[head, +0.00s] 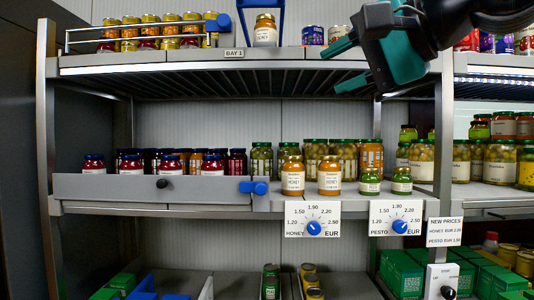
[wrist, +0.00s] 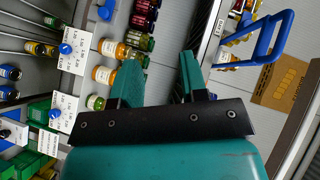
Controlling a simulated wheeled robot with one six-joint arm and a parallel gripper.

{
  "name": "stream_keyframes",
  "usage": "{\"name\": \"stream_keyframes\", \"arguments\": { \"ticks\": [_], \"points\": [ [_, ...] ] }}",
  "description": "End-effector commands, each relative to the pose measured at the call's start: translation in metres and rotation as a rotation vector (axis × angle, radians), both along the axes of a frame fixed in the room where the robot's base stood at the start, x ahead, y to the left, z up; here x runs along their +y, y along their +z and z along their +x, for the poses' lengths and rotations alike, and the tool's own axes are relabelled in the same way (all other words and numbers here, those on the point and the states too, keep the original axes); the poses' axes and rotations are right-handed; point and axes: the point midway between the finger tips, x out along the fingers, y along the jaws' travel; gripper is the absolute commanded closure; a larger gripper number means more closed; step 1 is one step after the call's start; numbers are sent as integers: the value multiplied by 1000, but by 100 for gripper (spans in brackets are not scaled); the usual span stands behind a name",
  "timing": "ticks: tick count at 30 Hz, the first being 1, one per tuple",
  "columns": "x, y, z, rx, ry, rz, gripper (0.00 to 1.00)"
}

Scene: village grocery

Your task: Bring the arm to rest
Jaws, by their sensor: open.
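My gripper (head: 342,67) hangs at the upper right of the head view, in front of the top shelf, with its teal fingers pointing left. My arm (head: 468,18) comes in from the top right corner. In the wrist view, the two teal fingers of my gripper (wrist: 160,62) stand well apart with nothing between them. Shelf panels and jars show beyond the fingers, at a distance I cannot judge. The rest of the arm is out of view.
The top shelf (head: 180,67) carries a jar under a blue frame (head: 282,20) left of my gripper. The middle shelf (head: 230,207) holds many jars, with a honey dial (head: 313,228) and a pesto dial (head: 400,227) on its edge. Green boxes (head: 402,272) stand below right.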

Motion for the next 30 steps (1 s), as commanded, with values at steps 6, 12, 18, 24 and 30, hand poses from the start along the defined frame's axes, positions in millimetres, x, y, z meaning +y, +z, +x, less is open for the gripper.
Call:
{"name": "stream_keyframes", "arguments": {
  "ticks": [6,12,18,24,30],
  "points": [
    [-1,-177,-27,125,225,-500,60],
    [-18,-304,-99,203,590,-844,60],
    [-36,-363,-157,230,865,-986,60],
    [-41,-374,-170,231,933,-1010,60],
    [-41,-373,-170,230,930,-1010,60]
  ]
}}
